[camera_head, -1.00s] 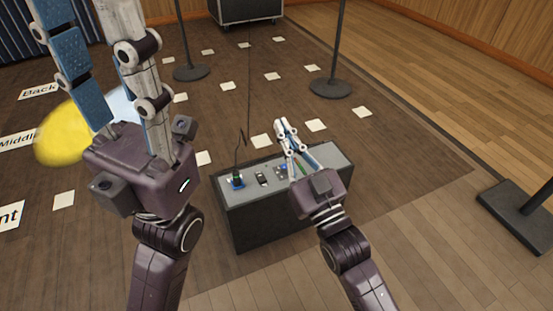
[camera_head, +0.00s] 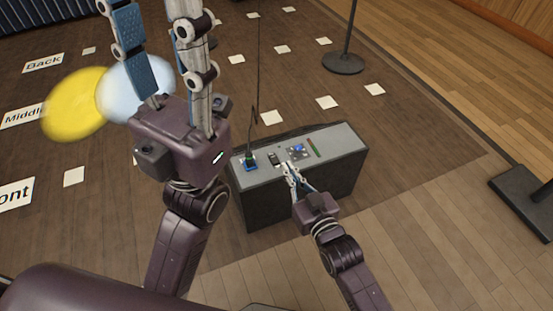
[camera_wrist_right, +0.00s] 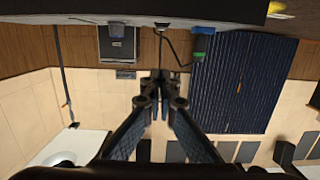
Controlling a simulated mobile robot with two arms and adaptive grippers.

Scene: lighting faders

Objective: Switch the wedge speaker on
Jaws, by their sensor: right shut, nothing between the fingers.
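A dark box (camera_head: 275,198) with a sloping grey control panel (camera_head: 335,140) stands on the stage floor; I cannot tell whether it is the wedge speaker. Its panel has a small dark switch-like part (camera_head: 273,158), a blue control (camera_head: 298,150), a red-and-green strip (camera_head: 313,147) and a blue socket with a cable (camera_head: 249,162). My right gripper (camera_head: 288,168) is shut and empty at the panel's near edge; contact is unclear. In the right wrist view its fingertips (camera_wrist_right: 158,76) meet. My left gripper (camera_head: 152,45) is raised, fingers apart, tips cut off at the top.
Stands with heavy round bases (camera_head: 343,63) are behind the box. A dark stand base (camera_head: 530,200) is at the right. White floor squares (camera_head: 327,102) and yellow and pale blue light spots (camera_head: 75,102) mark the stage.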

